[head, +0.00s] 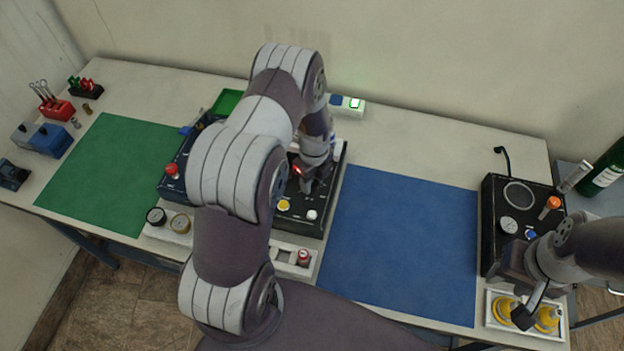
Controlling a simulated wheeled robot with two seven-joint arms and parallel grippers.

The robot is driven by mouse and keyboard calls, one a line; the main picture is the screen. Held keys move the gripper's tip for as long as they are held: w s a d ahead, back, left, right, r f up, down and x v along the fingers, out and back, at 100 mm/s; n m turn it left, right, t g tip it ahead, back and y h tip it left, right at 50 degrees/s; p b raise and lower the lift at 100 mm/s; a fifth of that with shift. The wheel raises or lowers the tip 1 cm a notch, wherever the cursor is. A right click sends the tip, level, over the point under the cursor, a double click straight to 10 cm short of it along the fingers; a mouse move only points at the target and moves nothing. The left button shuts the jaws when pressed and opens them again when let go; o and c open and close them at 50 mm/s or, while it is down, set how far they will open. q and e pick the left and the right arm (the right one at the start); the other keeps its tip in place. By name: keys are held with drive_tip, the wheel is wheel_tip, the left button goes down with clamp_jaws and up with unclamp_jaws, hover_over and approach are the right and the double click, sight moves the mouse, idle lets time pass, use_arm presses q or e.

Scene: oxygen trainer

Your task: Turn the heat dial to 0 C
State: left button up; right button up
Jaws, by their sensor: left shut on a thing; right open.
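A black control panel (331,190) with a yellow knob (284,205) and a white knob (312,215) stands in the middle of the table. My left gripper (306,187) points down at this panel, behind the yellow and white knobs. It is shut on a small part there that I take for the heat dial; the fingers and wrist hide it, and its setting cannot be read. A small red light shows beside the fingers. My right gripper (524,312) is open at the lower right, over a white tray (497,321) with yellow parts.
A blue mat (405,245) right of the panel and a green mat (110,170) at left are clear. A black unit (495,220) with gauge and orange knob stands at right, near a green bottle (607,172). A red button (172,170) and gauges (180,223) lie left of my arm.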

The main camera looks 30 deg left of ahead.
use_arm(q)
drive_tip(key=n+b, duration=0.1)
drive_tip(key=n, duration=0.2)
drive_tip(key=shift+n, duration=0.4)
drive_tip(key=n+b, duration=0.1)
drive_tip(key=n, duration=0.2)
drive_tip(key=shift+n, duration=0.3)
drive_tip(key=n, duration=0.3)
drive_tip(key=shift+n+h+b, duration=0.3)
drive_tip(key=shift+b, duration=0.1)
drive_tip(key=n, duration=0.3)
drive_tip(key=shift+n, duration=0.3)
drive_tip(key=n+b, duration=0.1)
drive_tip(key=n, duration=0.3)
drive_tip(key=shift+r+n+t, duration=0.1)
drive_tip(key=shift+n+t, duration=0.2)
drive_tip(key=n, duration=0.4)
drive_tip(key=shift+n, duration=0.3)
drive_tip(key=shift+w+r, duration=0.1)
